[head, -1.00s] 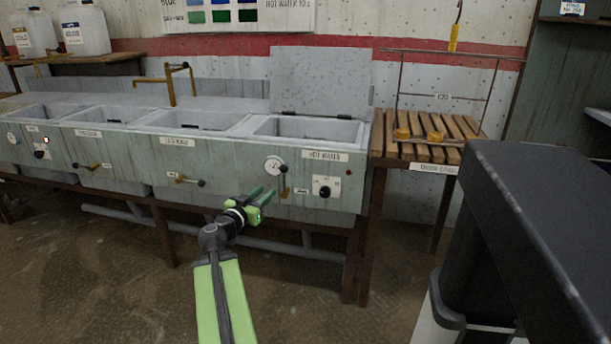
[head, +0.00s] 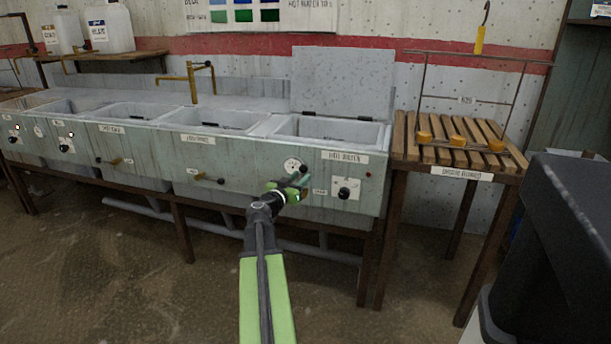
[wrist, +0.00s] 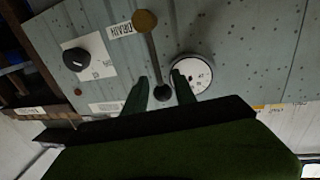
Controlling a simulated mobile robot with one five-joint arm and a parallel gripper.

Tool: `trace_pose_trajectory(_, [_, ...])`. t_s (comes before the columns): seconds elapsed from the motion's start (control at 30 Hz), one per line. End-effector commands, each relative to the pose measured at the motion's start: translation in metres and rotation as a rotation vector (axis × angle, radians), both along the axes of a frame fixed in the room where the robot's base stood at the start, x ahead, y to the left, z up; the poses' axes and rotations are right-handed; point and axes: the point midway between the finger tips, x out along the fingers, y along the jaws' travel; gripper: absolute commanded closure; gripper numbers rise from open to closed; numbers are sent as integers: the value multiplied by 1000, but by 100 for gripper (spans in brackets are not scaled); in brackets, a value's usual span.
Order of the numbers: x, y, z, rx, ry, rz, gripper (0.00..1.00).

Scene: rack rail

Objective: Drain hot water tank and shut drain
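The hot water tank (head: 325,128) is the rightmost basin, with its grey lid (head: 342,80) raised. Its water level cannot be told. On its front the drain lever (wrist: 153,50) stands upright, dark knob (wrist: 162,92) at top and brass pivot (wrist: 145,20) at bottom. The wrist view is upside down. My gripper (head: 298,181) is in front of this lever and hides most of it in the head view. In the wrist view my gripper (wrist: 159,90) is open, with the knob between its fingertips; contact cannot be told.
A round gauge (head: 292,165) and a black dial (head: 344,193) flank the lever. A slatted wooden rack (head: 445,135) stands right of the tank. Other basins run left, one with a horizontal lever (head: 207,178). The floor in front is clear.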

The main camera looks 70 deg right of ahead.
Motion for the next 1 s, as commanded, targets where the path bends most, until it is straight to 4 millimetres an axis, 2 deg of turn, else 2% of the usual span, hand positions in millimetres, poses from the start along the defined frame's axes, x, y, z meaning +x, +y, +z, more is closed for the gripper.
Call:
trace_pose_trajectory(0.23, [-2,-2,0,0,0,-2,67])
trace_pose_trajectory(0.5, [-3,-3,0,0,0,-4,100])
trace_pose_trajectory(1.0, [-3,-4,1,-2,2,-3,100])
